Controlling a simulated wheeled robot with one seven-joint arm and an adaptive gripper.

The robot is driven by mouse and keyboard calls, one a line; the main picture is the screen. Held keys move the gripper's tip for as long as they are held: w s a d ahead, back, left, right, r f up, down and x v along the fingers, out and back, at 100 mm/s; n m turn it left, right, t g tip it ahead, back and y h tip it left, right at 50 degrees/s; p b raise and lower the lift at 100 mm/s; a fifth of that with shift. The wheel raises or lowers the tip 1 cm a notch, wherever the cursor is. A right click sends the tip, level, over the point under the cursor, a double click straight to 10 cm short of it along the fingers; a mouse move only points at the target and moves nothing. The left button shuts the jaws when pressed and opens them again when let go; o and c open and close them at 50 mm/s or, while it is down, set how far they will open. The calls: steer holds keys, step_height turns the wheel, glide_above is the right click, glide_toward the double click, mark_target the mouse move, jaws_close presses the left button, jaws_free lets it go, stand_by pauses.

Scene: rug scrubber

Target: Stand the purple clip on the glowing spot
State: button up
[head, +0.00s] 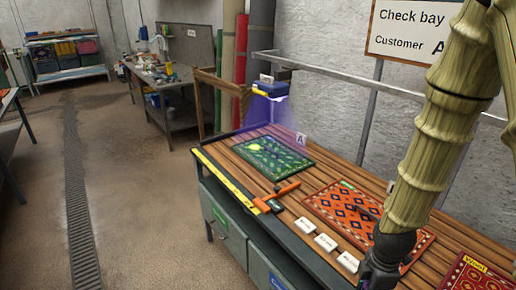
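A green patterned rug (272,160) lies at the far end of the slatted bench, under a violet-blue beam of light. A bright yellow-green glowing spot (255,147) shows near its upper left part. I cannot make out a purple clip in this view. My gripper (376,272) is a dark shape at the lower right, over the near edge of the orange-red rug (335,205). It is well to the right of and nearer than the glowing spot. Its fingers are too dark and small to tell whether they are open or hold anything.
An orange-handled tool (276,198) lies between the two rugs. White cards (325,242) line the bench's front edge. A blue lamp unit (271,88) overhangs the green rug. Another red rug (478,275) lies at lower right. The floor to the left is open.

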steer(key=w+a+f+m, duration=0.9)
steer(key=w+a+m, duration=0.3)
steer(key=m, duration=0.5)
step_height(320, 180, down, 10)
steer(key=b, duration=1)
steer(key=shift+r, duration=0.15)
steer(key=shift+s, duration=0.1)
